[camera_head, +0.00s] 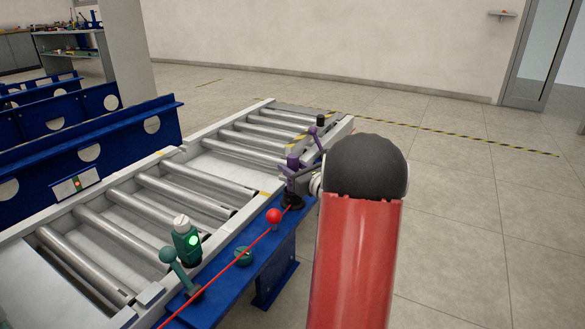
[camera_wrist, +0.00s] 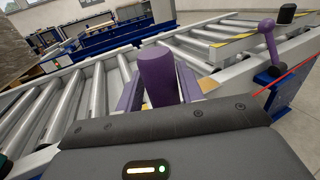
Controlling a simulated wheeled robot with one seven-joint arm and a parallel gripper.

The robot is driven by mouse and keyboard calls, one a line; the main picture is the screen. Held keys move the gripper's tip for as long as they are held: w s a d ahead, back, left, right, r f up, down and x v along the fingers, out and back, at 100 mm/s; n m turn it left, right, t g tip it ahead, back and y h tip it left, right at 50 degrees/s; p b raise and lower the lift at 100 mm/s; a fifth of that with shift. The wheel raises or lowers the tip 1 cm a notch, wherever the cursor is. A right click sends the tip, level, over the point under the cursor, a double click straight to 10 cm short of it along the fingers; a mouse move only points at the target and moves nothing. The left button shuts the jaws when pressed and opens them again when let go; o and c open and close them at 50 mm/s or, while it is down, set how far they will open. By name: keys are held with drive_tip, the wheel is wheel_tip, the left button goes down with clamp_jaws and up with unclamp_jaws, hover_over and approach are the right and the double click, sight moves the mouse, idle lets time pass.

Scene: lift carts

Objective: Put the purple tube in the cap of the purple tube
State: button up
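The purple tube (camera_wrist: 157,75) stands between the two purple-looking fingers of my gripper (camera_wrist: 160,95) in the wrist view, with no clear gap on either side. In the head view the purple tube (camera_head: 293,163) is upright above the blue side rail, with my gripper (camera_head: 297,173) around it from the right. A round dark base (camera_head: 292,202) sits on the rail just below the tube. I cannot tell whether this is the cap, or whether the tube touches it. The tube's lower end is hidden in the wrist view.
Roller conveyors (camera_head: 150,205) run beside the blue rail (camera_head: 225,270). A purple ball lever (camera_wrist: 267,40) and a black knob (camera_wrist: 287,15) stand nearby. A red ball (camera_head: 273,215), a red rod and a green-lit device (camera_head: 187,240) are on the nearer rail. The floor at right is clear.

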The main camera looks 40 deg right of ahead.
drive_tip(key=shift+o, duration=1.3)
